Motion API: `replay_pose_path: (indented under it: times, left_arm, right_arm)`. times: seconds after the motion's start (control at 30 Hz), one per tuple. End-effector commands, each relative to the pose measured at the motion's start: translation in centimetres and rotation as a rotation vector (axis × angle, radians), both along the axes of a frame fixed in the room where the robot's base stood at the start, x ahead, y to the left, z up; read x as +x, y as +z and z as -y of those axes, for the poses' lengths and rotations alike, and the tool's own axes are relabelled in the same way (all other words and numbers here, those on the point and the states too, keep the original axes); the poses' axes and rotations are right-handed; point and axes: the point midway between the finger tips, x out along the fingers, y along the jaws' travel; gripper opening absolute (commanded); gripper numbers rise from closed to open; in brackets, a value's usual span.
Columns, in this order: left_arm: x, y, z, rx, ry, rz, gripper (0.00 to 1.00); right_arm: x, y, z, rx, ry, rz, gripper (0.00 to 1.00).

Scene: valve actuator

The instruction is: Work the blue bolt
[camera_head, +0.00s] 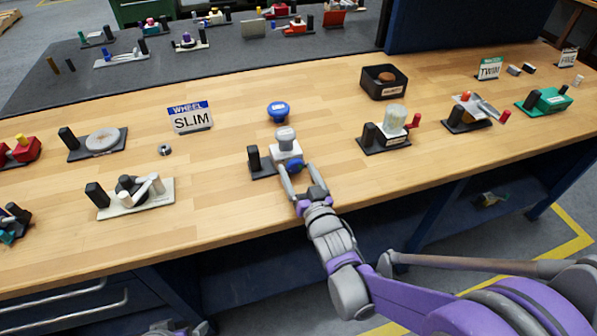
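A small fixture (285,146) with a light grey body, a round grey top and a black block on a dark base stands near the front edge of the table. A blue part (295,166), apparently the blue bolt, shows low on its front side. My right gripper (295,170) reaches in from the front, with its fingers on either side of the blue part. The fingers hide some of it. I cannot tell whether they touch it or grip it. Only grey parts, possibly of my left arm, show at the bottom edge; its fingers are not clear.
A white lever fixture (130,196) stands to the left. A fixture with a clear dome (396,118) and a black bin (384,82) stand to the right.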

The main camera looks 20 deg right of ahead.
Motion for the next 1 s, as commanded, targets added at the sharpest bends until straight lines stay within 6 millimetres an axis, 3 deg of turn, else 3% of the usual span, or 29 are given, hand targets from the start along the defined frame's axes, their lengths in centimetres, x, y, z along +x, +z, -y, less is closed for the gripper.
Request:
replay_pose_path:
  times: [0.27, 0.7, 1.0]
  left_arm:
    - [0.0, 0.0, 0.0, 0.0, 0.0, 0.0, 1.0]
    - [0.0, 0.2, 0.0, 0.0, 0.0, 0.001, 1.0]
    - [0.0, 0.3, 0.0, 0.0, 0.0, 0.001, 1.0]
  right_arm:
    - [-0.7, 0.0, 0.1, 0.0, 0.0, 0.0, 0.85]
    - [-8.8, 0.0, 0.6, 0.0, -0.001, 0.0, 0.85]
    - [-10.8, 0.0, 0.7, 0.0, 0.0, 0.0, 0.85]
